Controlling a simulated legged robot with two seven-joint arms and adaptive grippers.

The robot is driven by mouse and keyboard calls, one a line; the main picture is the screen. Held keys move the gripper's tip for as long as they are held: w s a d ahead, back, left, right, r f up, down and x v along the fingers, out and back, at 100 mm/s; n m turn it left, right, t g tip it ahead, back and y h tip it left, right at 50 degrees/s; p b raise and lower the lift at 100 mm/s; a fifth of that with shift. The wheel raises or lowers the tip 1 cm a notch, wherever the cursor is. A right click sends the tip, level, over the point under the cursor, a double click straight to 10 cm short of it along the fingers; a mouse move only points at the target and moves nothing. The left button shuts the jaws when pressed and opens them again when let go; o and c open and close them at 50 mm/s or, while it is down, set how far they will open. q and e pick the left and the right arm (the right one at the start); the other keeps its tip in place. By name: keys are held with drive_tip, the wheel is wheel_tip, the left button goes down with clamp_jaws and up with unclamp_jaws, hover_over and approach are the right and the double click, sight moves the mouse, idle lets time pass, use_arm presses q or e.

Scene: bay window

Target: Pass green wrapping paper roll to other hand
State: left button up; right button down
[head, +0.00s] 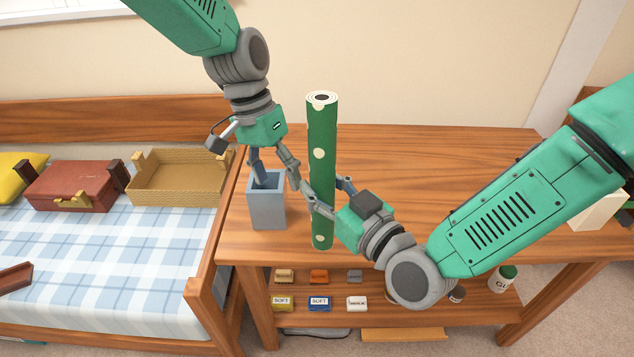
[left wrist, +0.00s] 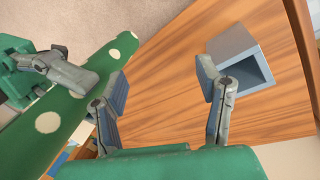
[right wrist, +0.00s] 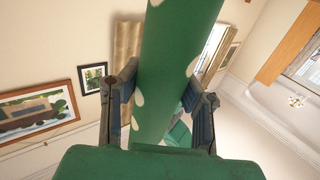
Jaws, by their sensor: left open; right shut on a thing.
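The green wrapping paper roll (head: 321,150) with pale dots stands upright above the front of the wooden table in the head view. My right gripper (head: 328,198) is shut around its lower middle. The roll (right wrist: 170,70) runs between both right fingers (right wrist: 160,118) in the right wrist view. My left gripper (head: 274,172) is open and empty, just left of the roll, pointing down. In the left wrist view the roll (left wrist: 50,122) passes outside the left fingers (left wrist: 165,95), close to one of them. Whether that finger touches the roll, I cannot tell.
A grey-blue square holder (head: 266,208) stands on the table (head: 440,170) under my left gripper. A bed at left holds a woven basket (head: 180,190) and a red case (head: 72,188). A shelf below the table carries small boxes (head: 319,303). The table's back is clear.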

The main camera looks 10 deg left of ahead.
use_arm(q)
drive_tip(key=s+a+f+n+y, duration=0.1)
drive_tip(key=s+a+f, duration=0.1)
drive_tip(key=s+f, duration=0.6)
drive_tip(key=s+a+f+n+y, duration=0.1)
drive_tip(key=s+a+f, duration=0.3)
drive_tip(key=f, duration=0.8)
drive_tip(key=s+a+f, duration=0.1)
drive_tip(key=s+f, duration=0.1)
drive_tip(key=s, duration=0.6)
drive_tip(key=s+a+f+t, duration=0.1)
drive_tip(key=s+f, duration=0.2)
drive_tip(key=s, duration=0.5)
drive_tip(key=shift+s+a+f+n+t+y, duration=0.2)
drive_tip(key=shift+a+n+t+y, duration=0.1)
drive_tip(key=shift+a+y, duration=0.1)
drive_tip(key=shift+w+a, duration=0.1)
drive_tip(key=shift+a, duration=0.1)
